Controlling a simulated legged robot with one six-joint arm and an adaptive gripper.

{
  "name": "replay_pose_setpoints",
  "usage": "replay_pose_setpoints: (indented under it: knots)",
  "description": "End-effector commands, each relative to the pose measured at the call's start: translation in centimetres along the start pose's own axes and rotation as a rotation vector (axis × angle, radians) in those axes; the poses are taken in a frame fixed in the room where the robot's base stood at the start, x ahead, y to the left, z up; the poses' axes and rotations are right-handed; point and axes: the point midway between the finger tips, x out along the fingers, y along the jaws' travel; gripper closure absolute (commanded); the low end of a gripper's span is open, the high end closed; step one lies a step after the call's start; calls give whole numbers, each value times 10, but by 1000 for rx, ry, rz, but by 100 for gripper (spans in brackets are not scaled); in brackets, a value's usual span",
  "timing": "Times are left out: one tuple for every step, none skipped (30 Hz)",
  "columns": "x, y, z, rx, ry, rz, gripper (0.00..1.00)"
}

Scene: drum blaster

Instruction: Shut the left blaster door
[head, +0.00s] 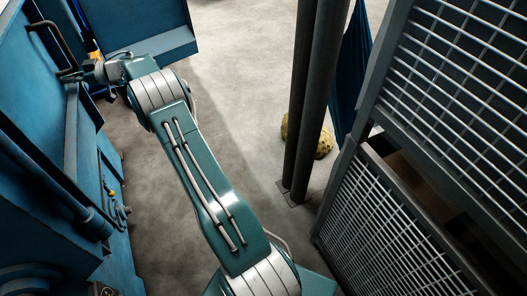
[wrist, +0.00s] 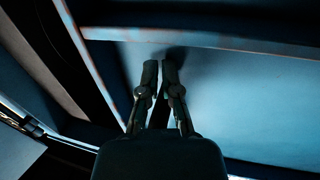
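The blue blaster stands along the left of the head view. A blue door panel (head: 22,75) with a curved bar handle (head: 52,38) is at its upper left. Whether this is the left door, and how far it stands open, I cannot tell. My gripper (head: 66,76) is by the lower end of the handle; contact is unclear. In the wrist view my gripper's fingers (wrist: 160,70) are close together, with a thin gap and nothing clearly held. They point at a pale blue panel (wrist: 235,95) below a ledge (wrist: 200,39).
Another blue panel (head: 150,28) stands at the top, beyond my arm. Pipes and hoses (head: 112,190) run down the blaster's side. Dark posts (head: 312,100) and mesh cages (head: 385,225) stand to the right. Bare concrete floor (head: 235,90) lies between.

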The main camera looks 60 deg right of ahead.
Motion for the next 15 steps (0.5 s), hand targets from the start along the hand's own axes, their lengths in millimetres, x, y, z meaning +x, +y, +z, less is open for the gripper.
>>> replay_pose_setpoints:
  knots:
    - [8,-5,-3,-4,4,-9,100]
    - [6,-5,-3,-4,4,-9,100]
    - [2,-5,-3,-4,4,-8,100]
    - [-2,-4,-3,-3,4,-8,100]
    - [-7,-4,-3,-2,4,-8,100]
    - [-14,-4,-3,-2,4,-8,100]
    - [-21,-3,-3,-1,4,-6,100]
    - [-28,-2,-2,-1,4,-6,100]
    - [-38,-1,-2,0,5,-4,100]
    - [-45,0,-2,1,5,-3,100]
    - [-52,0,-2,1,6,-2,100]
    - [-62,2,-1,2,7,-1,100]
    - [-69,2,-1,3,7,-1,100]
    - [-76,3,-1,3,7,0,100]
    - [-84,3,0,4,6,0,100]
